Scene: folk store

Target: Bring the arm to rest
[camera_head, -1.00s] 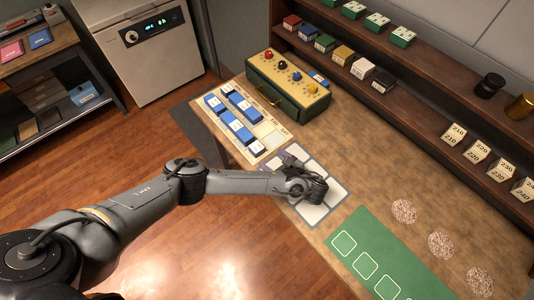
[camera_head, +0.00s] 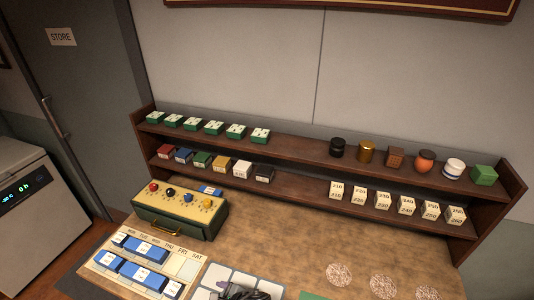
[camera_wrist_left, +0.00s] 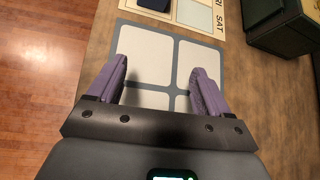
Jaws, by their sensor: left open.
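My left gripper (camera_wrist_left: 155,85) is open and empty in the left wrist view, its two purple fingers apart above a grey mat with white squares (camera_wrist_left: 146,54). In the head view the left gripper (camera_head: 245,292) shows only in part at the bottom edge, over the same mat (camera_head: 232,278). Whether it touches the mat cannot be told. My right gripper is in neither view.
A green box with coloured knobs (camera_head: 180,208) stands left of centre on the counter. A weekday board (camera_head: 187,268) with blue blocks lies in front of it. A two-tier wooden shelf (camera_head: 300,188) with small boxes and jars runs along the back. Speckled discs (camera_head: 339,275) lie on the right.

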